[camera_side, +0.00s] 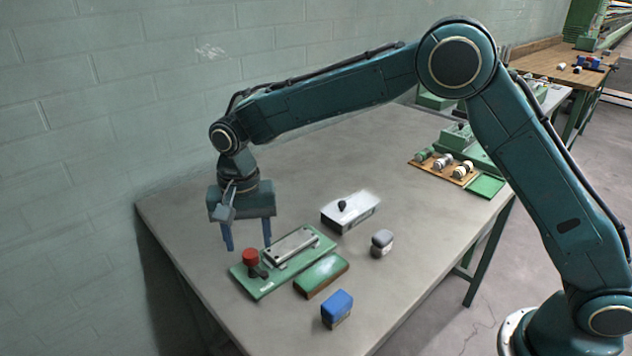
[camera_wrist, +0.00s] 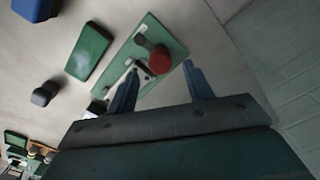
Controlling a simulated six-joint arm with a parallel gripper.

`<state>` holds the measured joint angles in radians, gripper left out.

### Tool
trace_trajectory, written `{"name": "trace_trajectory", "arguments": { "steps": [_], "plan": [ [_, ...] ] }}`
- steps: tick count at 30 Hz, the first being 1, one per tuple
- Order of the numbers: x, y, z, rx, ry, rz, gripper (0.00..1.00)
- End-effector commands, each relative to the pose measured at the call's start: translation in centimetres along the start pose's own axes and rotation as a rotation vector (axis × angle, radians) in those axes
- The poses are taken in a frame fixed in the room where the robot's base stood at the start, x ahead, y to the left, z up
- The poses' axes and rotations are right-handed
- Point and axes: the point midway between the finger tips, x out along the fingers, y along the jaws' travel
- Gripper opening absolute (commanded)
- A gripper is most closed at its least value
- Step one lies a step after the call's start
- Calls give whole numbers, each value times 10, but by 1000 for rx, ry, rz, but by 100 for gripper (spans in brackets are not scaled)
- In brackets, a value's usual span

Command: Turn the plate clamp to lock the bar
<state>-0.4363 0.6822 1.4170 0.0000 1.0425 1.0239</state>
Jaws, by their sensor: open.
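The plate clamp is a green base plate (camera_side: 262,291) with a dark arm and a red knob (camera_side: 250,257) at its near left end. A silver bar (camera_side: 292,247) lies along the plate behind the knob. In the wrist view the red knob (camera_wrist: 159,62) and the green plate (camera_wrist: 127,49) show just beyond my fingers, and the bar is partly hidden there. My gripper (camera_side: 247,246) is open and empty, its blue fingers pointing down above the plate's left side. In the wrist view my gripper's fingers (camera_wrist: 163,85) stand apart, with the knob ahead of the gap between them.
A green block (camera_side: 321,274) lies right beside the plate. A blue block (camera_side: 337,307), a grey knob-shaped piece (camera_side: 382,242) and a white box with a black knob (camera_side: 350,211) stand nearby. A tray of spools (camera_side: 442,166) is far back. The table's left side is bare near the wall.

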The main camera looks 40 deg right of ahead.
Motion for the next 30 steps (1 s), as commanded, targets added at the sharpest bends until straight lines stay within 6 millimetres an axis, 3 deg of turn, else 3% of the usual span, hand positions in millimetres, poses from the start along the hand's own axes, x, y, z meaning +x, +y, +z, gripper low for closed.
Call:
{"name": "trace_trajectory", "arguments": {
  "steps": [9, 19, 20, 26, 30],
  "plan": [
    [28, 0, 0, 0, 0, 1, 51],
    [30, 0, 0, 0, 0, 0, 51],
    [30, 0, 0, 0, 0, 0, 49],
    [30, 0, 0, 0, 0, 0, 10],
    [30, 0, 0, -1, 0, 0, 6]
  ]
}}
